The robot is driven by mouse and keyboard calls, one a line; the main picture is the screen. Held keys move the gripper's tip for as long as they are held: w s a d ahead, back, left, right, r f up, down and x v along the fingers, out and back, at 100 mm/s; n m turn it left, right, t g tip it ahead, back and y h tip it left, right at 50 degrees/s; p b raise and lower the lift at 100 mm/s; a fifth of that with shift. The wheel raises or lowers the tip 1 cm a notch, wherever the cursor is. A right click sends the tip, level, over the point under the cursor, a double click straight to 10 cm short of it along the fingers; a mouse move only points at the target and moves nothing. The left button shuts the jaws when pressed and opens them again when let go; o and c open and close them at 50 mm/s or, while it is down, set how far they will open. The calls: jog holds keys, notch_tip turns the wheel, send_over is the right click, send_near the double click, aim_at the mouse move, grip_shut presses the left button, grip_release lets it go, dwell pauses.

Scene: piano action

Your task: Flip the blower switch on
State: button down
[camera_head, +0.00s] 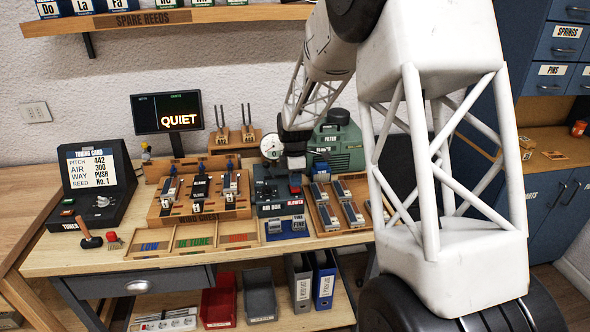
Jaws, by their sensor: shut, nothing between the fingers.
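A dark control box (265,190) stands on the workbench, right of the wooden wind chest. A red switch (295,184) sits at its right side, above red lettering that seems to read BLOWER. Its lever position is too small to tell. My gripper (295,166) points down just above the red switch, shut and empty. I cannot tell whether it touches the switch. The green blower machine (345,143) stands behind, to the right, partly hidden by my arm. The monitor (166,112) at the back reads QUIET.
A round gauge (271,147) stands close left of my gripper. The wind chest (202,204) with reed blocks lies left, and a wooden tray (330,222) of reeds lies right. The tuner (92,190) is at far left. A shelf (200,14) hangs above.

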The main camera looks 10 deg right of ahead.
aim_at(295, 190)
jog(key=shift+s+f, duration=0.1)
jog(key=shift+f, duration=0.6)
jog(key=shift+s+f, duration=0.1)
jog(key=shift+f, duration=0.15)
jog(key=shift+r, duration=0.1)
jog(key=shift+w+r, duration=0.3)
jog(key=shift+w, duration=0.45)
notch_tip(295, 190, up, 14)
jog(key=s, duration=0.1)
jog(key=shift+s, duration=0.35)
dwell(0.6)
